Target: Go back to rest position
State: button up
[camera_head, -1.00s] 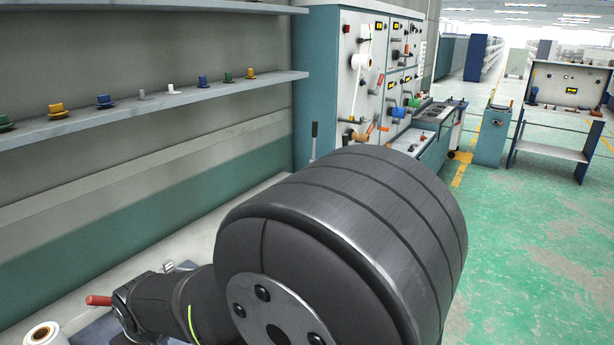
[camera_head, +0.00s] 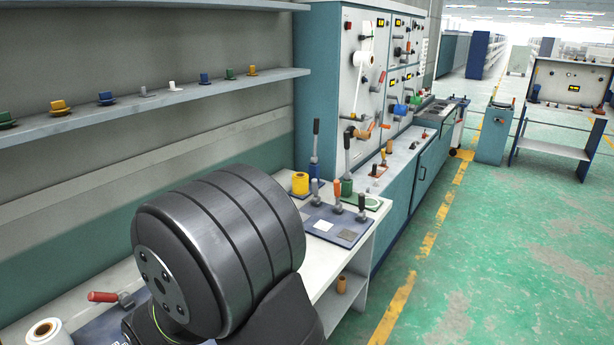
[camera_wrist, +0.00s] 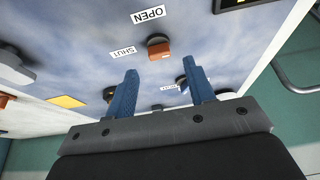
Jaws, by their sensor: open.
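My gripper (camera_wrist: 160,95) shows in the wrist view with its two blue fingers apart and nothing between them. Beyond the fingers is a grey-blue panel (camera_wrist: 95,45) with "OPEN" and "SHUT" labels, seen upside down. An orange-red knob (camera_wrist: 159,50) sits between those labels, beyond the fingertips and apart from them. A second small knob shows close behind the right finger, partly hidden. In the head view my dark arm fills the lower middle and the gripper is not seen.
A red-handled lever (camera_head: 103,297) and white roll (camera_head: 47,333) are front left.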

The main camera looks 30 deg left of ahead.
jog(key=x, duration=0.4)
jog(key=shift+f, duration=0.1)
jog(key=shift+n, duration=0.6)
jog(key=shift+w+n+g, duration=0.1)
jog(key=shift+n+g, duration=0.4)
jog(key=shift+n, duration=0.2)
jog(key=shift+w+n+g, duration=0.1)
jog(key=shift+n+g, duration=0.4)
jog(key=shift+n, duration=0.9)
jog(key=shift+a+n+g+h, duration=0.1)
jog(key=shift+n+g+h, duration=0.55)
jog(key=shift+n, duration=1.35)
jog(key=shift+o, duration=0.2)
